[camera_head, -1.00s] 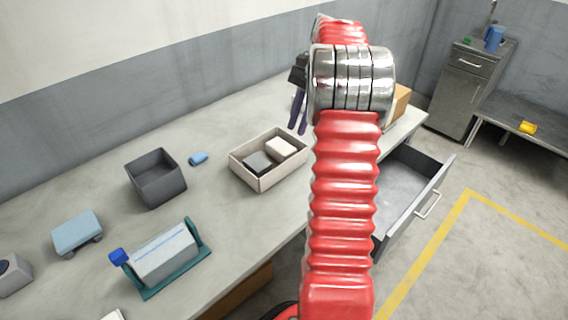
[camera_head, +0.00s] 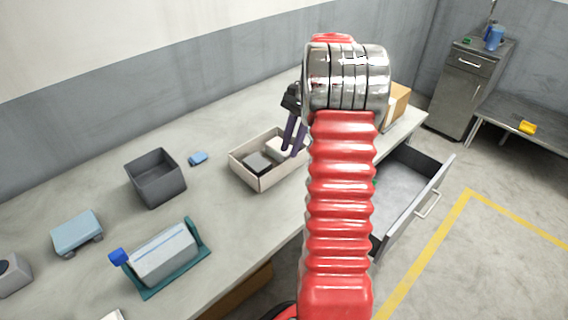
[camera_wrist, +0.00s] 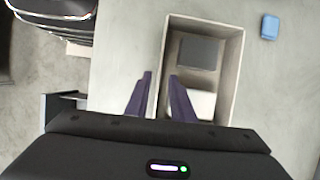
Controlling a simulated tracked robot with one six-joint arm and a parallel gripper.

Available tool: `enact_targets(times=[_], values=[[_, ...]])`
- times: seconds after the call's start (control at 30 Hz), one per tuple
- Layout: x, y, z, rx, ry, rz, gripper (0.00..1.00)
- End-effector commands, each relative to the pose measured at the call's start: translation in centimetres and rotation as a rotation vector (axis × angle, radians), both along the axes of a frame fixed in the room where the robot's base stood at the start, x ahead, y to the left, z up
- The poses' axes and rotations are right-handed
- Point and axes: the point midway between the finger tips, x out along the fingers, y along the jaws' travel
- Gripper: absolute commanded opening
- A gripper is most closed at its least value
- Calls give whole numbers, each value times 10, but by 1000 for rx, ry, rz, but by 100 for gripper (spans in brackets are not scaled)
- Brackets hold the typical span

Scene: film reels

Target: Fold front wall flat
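A cream open box (camera_head: 262,184) stands on the bench with a dark grey block (camera_head: 257,163) and a white block (camera_head: 278,147) inside. All its visible walls stand upright. In the wrist view the box (camera_wrist: 236,68) is upper right, with the dark block (camera_wrist: 198,53) and the white block (camera_wrist: 200,103) in it. My gripper (camera_head: 291,150) is open, its purple fingers pointing down over the box's right end. In the wrist view my gripper (camera_wrist: 160,76) has one finger on each side of the box's left wall line. I cannot tell whether it touches the wall.
A dark grey bin (camera_head: 156,183) and a blue block (camera_head: 198,158) lie left of the box. A teal stand (camera_head: 172,288) with a grey body is nearer. An open drawer (camera_head: 408,190) juts out at right. A cardboard box (camera_head: 398,103) stands behind my arm.

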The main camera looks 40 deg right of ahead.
Motion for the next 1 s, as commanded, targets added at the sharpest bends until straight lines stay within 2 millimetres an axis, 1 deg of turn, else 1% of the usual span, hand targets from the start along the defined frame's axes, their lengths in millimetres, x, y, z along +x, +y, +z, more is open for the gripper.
enact_targets(times=[0.03, 0.2, 0.4, 0.53, 0.8, 1.0], values=[[0, 4, -7, 2, 2, 1, 22], [-1, 14, -32, 2, 3, 1, 22], [-1, 22, -53, 0, 1, 0, 22], [-1, 24, -58, 0, 1, 0, 22], [-1, 25, -59, 0, 0, 0, 22], [-1, 25, -59, 0, 0, 0, 8]])
